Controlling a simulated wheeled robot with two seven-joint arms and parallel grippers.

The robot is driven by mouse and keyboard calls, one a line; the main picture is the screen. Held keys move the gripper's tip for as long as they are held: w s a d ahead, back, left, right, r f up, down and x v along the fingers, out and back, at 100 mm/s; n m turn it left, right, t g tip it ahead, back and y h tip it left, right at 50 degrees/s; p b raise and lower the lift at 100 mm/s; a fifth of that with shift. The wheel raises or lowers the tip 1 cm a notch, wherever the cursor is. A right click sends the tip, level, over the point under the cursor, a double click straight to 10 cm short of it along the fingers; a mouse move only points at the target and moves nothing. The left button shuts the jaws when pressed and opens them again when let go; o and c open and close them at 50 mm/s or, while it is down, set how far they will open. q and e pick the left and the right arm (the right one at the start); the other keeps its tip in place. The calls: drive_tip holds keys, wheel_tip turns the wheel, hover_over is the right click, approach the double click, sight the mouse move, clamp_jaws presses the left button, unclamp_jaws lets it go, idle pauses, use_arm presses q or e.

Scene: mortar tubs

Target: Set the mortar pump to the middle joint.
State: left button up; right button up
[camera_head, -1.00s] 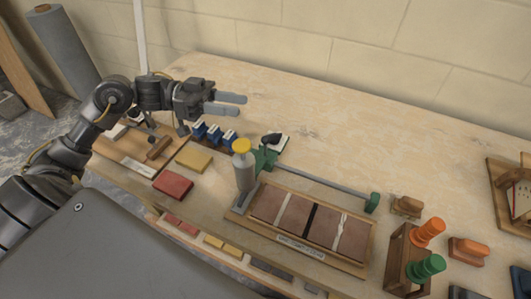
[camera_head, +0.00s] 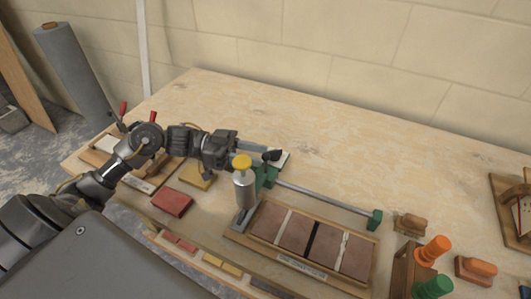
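The mortar pump is a grey cylinder with a yellow cap (camera_head: 244,187). It stands upright at the left end of the tile board (camera_head: 298,264), beside a green block (camera_head: 266,177) with a black knob (camera_head: 272,156). The board's brown tiles have three joints: a pale left one (camera_head: 283,224), a dark middle one (camera_head: 313,240) and an uneven white right one (camera_head: 343,250). My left gripper (camera_head: 262,151) is just behind the pump, its fingers pointing right at the black knob. The pump cap partly overlaps it; contact and finger gap are unclear. My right gripper is not in view.
A metal rail (camera_head: 325,198) runs behind the board to a green end block (camera_head: 375,219). A red block (camera_head: 173,203) and a yellow block (camera_head: 196,177) lie left. Orange (camera_head: 434,249) and green handled tools stand right. The table behind the rail is clear.

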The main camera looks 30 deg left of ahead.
sight(266, 153)
use_arm(q)
drive_tip(key=shift+x, duration=1.65)
clamp_jaws()
